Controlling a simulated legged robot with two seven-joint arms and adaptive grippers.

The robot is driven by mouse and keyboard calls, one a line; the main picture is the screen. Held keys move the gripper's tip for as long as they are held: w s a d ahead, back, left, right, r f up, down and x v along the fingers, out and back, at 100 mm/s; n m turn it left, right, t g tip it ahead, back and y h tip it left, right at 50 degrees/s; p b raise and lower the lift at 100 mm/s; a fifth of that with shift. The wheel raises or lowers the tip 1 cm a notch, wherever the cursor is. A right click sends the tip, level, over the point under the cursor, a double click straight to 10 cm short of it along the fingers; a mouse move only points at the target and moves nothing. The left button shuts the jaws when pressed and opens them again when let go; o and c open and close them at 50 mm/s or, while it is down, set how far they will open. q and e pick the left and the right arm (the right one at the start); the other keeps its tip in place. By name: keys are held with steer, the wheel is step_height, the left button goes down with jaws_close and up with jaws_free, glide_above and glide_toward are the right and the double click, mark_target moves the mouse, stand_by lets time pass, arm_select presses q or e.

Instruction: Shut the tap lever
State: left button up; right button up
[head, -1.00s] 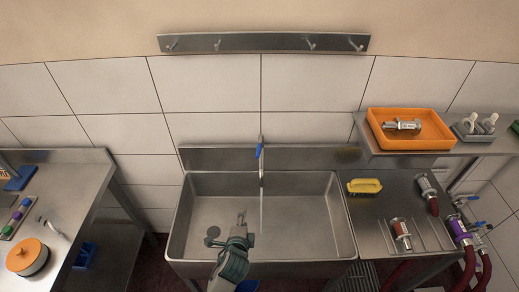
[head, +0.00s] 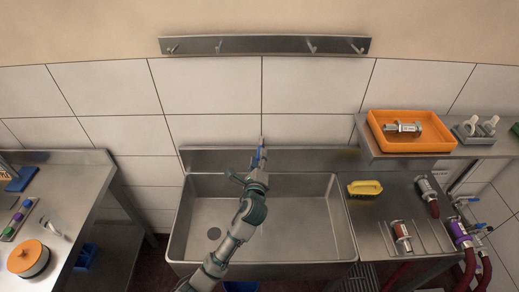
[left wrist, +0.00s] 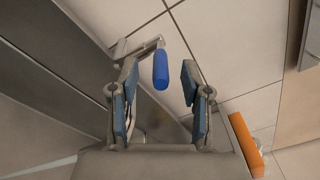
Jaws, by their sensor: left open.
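The tap lever (left wrist: 160,68) has a blue handle. In the left wrist view it sits between the two fingers of my left gripper (left wrist: 162,72), with a gap visible to the right finger. The left finger is close to it, and I cannot tell whether they touch. My left gripper (head: 259,160) is open at the tap above the back of the sink (head: 310,215). In the head view my gripper and arm hide most of the tap and any water below it. My right gripper is not in view.
A yellow brush (head: 365,187) lies on the steel drainer right of the sink, near several hose couplings. An orange tray (head: 408,145) stands on the raised shelf at right. A bench (head: 75,190) stands at left. The sink basin is otherwise empty.

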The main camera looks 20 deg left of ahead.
mark_target(260, 147)
arm_select(q)
steer(key=shift+x, duration=2.3)
steer(key=shift+d, duration=0.1)
jaws_close()
